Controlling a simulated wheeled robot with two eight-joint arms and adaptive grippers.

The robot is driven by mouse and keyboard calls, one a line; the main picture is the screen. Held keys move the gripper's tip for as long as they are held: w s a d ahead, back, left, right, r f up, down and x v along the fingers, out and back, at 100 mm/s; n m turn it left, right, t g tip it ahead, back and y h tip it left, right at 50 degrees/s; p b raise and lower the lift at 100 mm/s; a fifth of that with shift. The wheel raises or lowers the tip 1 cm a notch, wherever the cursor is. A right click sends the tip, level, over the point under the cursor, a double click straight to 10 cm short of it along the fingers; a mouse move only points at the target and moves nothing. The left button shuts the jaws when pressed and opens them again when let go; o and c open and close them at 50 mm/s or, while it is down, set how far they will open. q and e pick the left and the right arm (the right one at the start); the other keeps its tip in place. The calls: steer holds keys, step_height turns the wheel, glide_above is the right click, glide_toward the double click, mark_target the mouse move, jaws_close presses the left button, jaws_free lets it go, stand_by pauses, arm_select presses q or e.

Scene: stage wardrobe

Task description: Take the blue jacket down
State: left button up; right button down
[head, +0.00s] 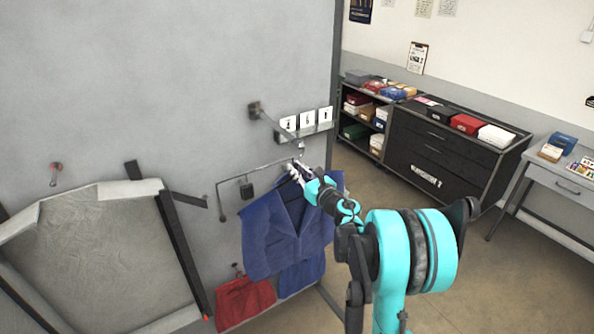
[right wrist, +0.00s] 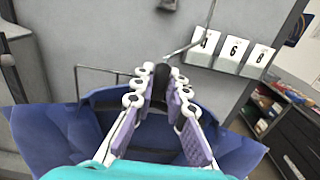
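The blue jacket (head: 275,238) hangs upright on a dark hanger at the grey wall panel, below a thin metal arm (head: 275,128). In the right wrist view, the jacket (right wrist: 60,140) spreads out below the fingers. My right gripper (head: 297,172) is at the jacket's collar. In the right wrist view, its fingers (right wrist: 161,80) lie on either side of the dark hanger neck (right wrist: 162,74), with a narrow gap between them. I cannot tell whether they press on it. My right forearm hides the jacket's right side. My left gripper is not in view.
A thin rail (head: 255,167) sticks out beside the jacket. Number cards (head: 307,119) stand on a ledge just above right. A red cloth (head: 243,302) hangs below. A dark-edged frame (head: 95,255) is at left. A black drawer cabinet (head: 445,150) stands behind, with open floor in front.

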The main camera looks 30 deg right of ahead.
steer(key=shift+r, duration=0.2)
steer(key=shift+r, duration=0.4)
steer(key=s, duration=0.9)
steer(key=shift+d, duration=0.35)
stand_by(0.6)
steer(key=shift+s, duration=0.1)
steer(key=s+d, duration=0.1)
steer(key=s, duration=1.4)
steer(key=shift+s+d, duration=0.15)
steer(key=shift+s, duration=0.2)
